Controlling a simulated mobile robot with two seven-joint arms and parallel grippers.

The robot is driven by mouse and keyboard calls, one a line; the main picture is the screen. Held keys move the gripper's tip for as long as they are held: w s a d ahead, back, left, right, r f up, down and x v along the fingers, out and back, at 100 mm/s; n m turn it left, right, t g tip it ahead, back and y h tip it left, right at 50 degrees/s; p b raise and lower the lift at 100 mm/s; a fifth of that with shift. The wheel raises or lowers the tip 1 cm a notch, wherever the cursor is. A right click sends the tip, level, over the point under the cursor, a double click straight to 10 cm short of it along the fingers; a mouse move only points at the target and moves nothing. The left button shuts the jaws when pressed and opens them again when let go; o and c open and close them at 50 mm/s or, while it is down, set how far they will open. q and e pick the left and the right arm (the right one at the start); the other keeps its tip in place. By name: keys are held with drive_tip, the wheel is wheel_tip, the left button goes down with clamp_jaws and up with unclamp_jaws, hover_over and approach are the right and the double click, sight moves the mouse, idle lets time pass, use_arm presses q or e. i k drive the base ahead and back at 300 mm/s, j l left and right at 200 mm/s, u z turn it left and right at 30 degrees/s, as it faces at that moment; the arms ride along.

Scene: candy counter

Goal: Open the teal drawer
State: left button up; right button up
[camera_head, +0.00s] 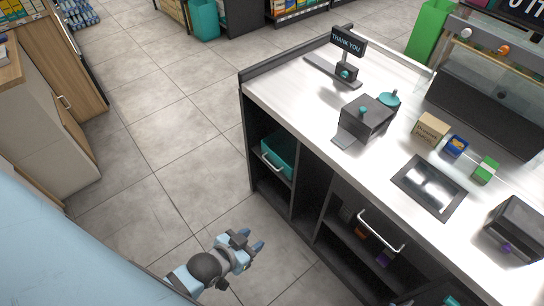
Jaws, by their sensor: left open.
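The teal drawer (278,152) sits in the left compartment of the dark counter cabinet, with a light bar handle (271,163) across its front. How far it stands out is hard to tell. My left gripper (256,243) is open and empty above the floor, in front of the cabinet and below the drawer in the picture. It is apart from the handle. My right gripper is not in view.
The white countertop (300,88) holds a thank-you sign (348,44), a dark box (366,117), small packages and a flat dark tray (429,187). Another bar handle (380,232) is lower right. Tiled floor (170,150) lies clear at left.

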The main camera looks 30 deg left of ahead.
sight(280, 147)
drive_tip(key=i+j+z, duration=0.1)
drive_tip(key=j, duration=0.45)
drive_tip(key=j+z, duration=0.15)
drive_tip(key=j, duration=0.35)
drive_tip(key=i+j, duration=0.1)
drive_tip(key=j, duration=0.6)
drive_tip(key=i+j, duration=0.1)
drive_tip(key=j, duration=0.55)
drive_tip(key=i+j, duration=0.1)
drive_tip(key=j, duration=0.6)
drive_tip(key=i+j, duration=0.1)
drive_tip(key=j, duration=0.55)
drive_tip(key=i+j, duration=0.1)
drive_tip(key=j, duration=0.6)
drive_tip(key=z, duration=0.05)
